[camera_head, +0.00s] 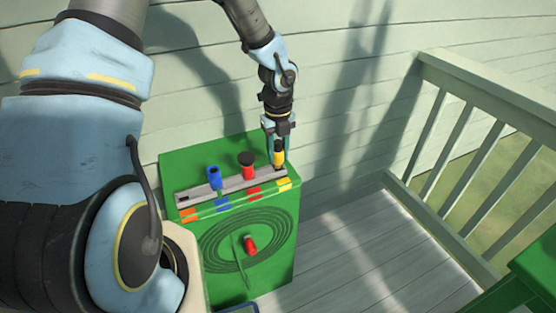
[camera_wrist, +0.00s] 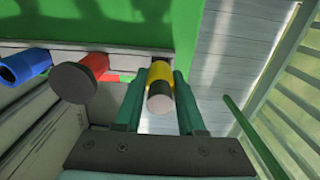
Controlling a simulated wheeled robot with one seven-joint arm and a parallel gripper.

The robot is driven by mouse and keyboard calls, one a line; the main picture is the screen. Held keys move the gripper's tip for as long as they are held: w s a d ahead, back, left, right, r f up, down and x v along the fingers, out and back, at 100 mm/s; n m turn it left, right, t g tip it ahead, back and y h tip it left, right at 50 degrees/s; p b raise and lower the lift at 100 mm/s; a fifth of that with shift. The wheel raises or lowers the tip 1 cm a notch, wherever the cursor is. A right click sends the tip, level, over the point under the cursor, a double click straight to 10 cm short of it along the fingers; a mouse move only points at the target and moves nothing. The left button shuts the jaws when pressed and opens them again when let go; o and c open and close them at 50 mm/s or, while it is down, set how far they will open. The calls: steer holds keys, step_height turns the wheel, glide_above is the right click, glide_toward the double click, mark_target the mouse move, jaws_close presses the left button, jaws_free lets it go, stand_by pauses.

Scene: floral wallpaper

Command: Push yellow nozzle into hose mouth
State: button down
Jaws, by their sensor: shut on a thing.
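The yellow nozzle (camera_head: 278,157) with a dark end is upright at the right end of the grey rail (camera_head: 235,184), above the yellow label. My gripper (camera_head: 278,146) points down and is shut on the nozzle from above. In the wrist view the yellow nozzle (camera_wrist: 160,76) sits between my two green fingers, its grey-and-black end facing the camera. Its far end is at the rail; I cannot tell whether it is still seated in a slot. A red piece (camera_head: 250,244), perhaps the hose mouth, sticks out from the middle of the coiled green hose (camera_head: 222,231) on the box front.
A blue nozzle (camera_head: 214,177) and a red one with a wide black head (camera_head: 247,164) stand in the rail left of the yellow one. The green box (camera_head: 280,232) stands near the siding wall. A railing (camera_head: 470,130) bounds the right; deck boards (camera_head: 350,250) between are clear.

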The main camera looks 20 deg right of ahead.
mark_target(278, 142)
steer(key=shift+r, duration=0.1)
steer(key=shift+r+p, duration=2.45)
steer(key=shift+p, duration=0.15)
